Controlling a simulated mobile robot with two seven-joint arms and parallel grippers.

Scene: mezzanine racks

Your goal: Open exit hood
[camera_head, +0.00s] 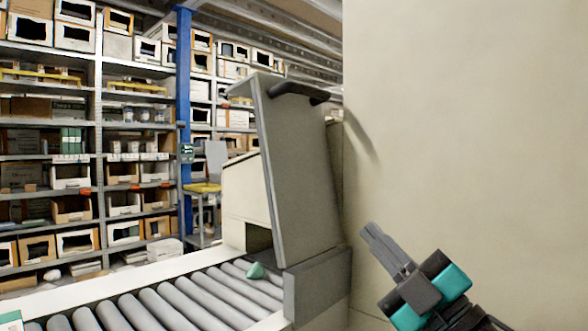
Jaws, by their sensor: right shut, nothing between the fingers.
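The exit hood (297,170) is a large flat grey panel at the end of the roller conveyor. It stands steeply up, leaning slightly left, with its lower edge by a grey side block (318,283). A black bar handle (298,91) is on its top edge. My right gripper (371,232) is shut and empty, right of the hood's lower part and in front of the pale wall. It appears apart from the hood, and the handle is well above it. My left gripper is not in view.
The roller conveyor (190,303) runs from the lower left to a dark opening (258,238) in a cream housing (247,193). A small teal piece (256,271) lies on the rollers. A pale wall (470,120) fills the right. Racks with boxes and a blue post (184,100) stand behind.

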